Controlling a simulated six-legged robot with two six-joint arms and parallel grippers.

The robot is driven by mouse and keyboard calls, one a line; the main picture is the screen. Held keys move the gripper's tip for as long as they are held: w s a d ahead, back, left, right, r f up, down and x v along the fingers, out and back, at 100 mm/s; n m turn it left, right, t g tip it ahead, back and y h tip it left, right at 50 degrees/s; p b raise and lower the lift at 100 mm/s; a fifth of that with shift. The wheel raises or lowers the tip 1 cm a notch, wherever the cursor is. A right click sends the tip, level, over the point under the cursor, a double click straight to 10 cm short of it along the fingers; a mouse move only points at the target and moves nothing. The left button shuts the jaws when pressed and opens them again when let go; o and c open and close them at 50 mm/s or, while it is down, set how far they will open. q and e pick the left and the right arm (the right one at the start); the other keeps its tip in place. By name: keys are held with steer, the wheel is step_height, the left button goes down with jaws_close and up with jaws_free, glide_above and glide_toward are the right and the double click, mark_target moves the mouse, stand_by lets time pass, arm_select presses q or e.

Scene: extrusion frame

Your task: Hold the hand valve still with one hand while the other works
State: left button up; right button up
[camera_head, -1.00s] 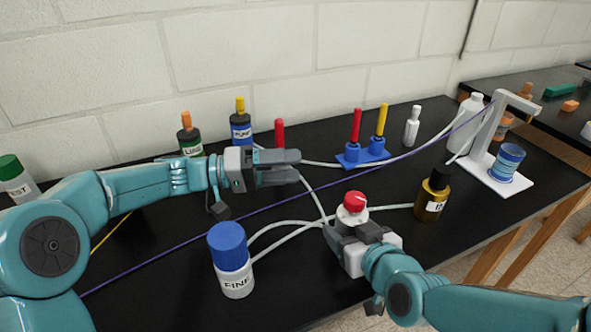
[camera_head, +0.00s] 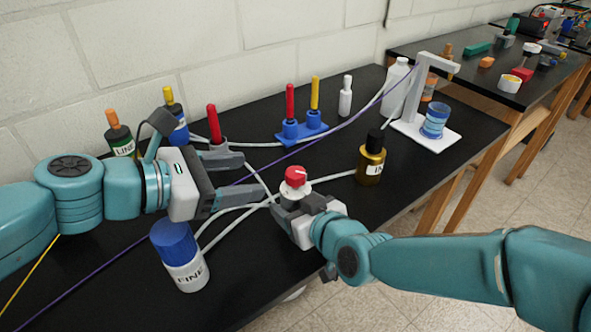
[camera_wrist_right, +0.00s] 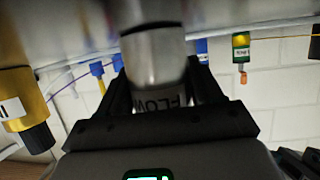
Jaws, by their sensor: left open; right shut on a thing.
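The hand valve (camera_head: 294,190) has a red top and a pale body and stands upright at the near side of the black bench. My right gripper (camera_head: 298,207) is shut on its body. In the right wrist view the valve's body (camera_wrist_right: 158,60) sits between the two dark fingers, and its label reads "FLOW", partly hidden. My left gripper (camera_head: 236,178) is open and empty, to the left of the valve and apart from it, its fingers pointing towards it.
A blue-capped bottle (camera_head: 180,265) stands near left, a gold bottle (camera_head: 371,162) right of the valve. Pale tubes (camera_head: 228,222) and a purple line (camera_head: 120,262) cross the bench (camera_head: 310,150). A white stand (camera_head: 398,110) holding a blue-striped cup (camera_head: 435,121) is at the right.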

mark_target(294, 172)
arm_select(q)
steer(key=w+d+f, duration=0.1)
steer(key=w+d, duration=0.1)
steer(key=d, duration=0.1)
steer(key=w+d+f+n, duration=0.1)
steer(key=w+d+f, duration=0.1)
steer(key=d, duration=0.1)
steer(key=w+d+f+n, duration=0.1)
steer(key=d, duration=0.1)
steer(key=shift+w+d+f, duration=0.15)
steer(key=shift+w+d, duration=0.25)
steer(key=c, duration=1)
steer(key=m+g+h, duration=0.1)
steer(key=m+g, duration=0.2)
steer(key=shift+w+m+g+h, duration=0.15)
steer(key=shift+m+g+h, duration=0.15)
steer(key=shift+g+h, duration=0.1)
steer(key=shift+m+g, duration=0.4)
steer(key=shift+g, duration=0.1)
